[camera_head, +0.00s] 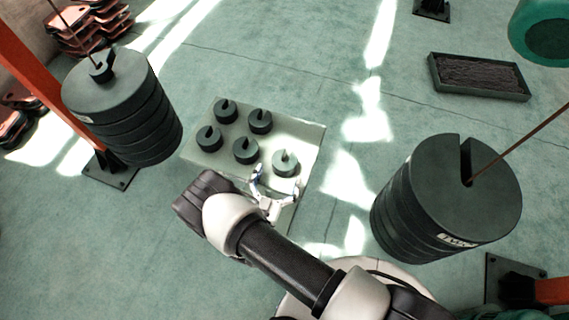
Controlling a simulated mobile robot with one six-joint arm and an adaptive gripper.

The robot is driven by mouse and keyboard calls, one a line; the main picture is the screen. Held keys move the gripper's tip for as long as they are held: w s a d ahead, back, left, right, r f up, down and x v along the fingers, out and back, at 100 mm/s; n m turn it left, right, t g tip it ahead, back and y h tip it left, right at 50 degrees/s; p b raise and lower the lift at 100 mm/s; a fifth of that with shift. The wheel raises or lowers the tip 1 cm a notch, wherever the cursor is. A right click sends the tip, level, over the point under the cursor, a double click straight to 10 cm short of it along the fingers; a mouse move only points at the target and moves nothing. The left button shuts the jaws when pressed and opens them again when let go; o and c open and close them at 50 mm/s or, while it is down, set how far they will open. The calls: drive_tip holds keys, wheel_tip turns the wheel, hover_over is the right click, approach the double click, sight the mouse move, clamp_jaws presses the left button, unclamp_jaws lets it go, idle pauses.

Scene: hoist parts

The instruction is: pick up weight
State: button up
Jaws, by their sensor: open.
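Several small dark slotted weights stand on a pale square board. The nearest weight (286,162) is at the board's right front, just beyond my gripper (272,180). Others are the front middle weight (245,151), the left weight (209,138), the back left weight (225,111) and the back right weight (260,121). My gripper is open, with its fingers close to the nearest weight. I cannot tell whether they touch it. My arm hides the board's front left part.
The board (309,137) lies between two hanging stacks of big slotted discs, a left stack (125,110) and a right stack (440,200). A dark tray (478,76) lies at the back right. The floor behind the board is clear.

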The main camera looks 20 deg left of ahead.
sight(284, 159)
drive_tip(key=w, duration=0.3)
drive_tip(key=w+b, duration=0.1)
drive_tip(key=w, duration=0.2)
drive_tip(key=shift+d+r, duration=0.15)
drive_tip(key=shift+s, duration=0.1)
drive_tip(key=shift+c, duration=0.5)
drive_tip(key=c, duration=2)
drive_tip(key=shift+r, duration=0.15)
drive_tip(key=shift+c, duration=0.4)
drive_tip(key=shift+r, duration=0.1)
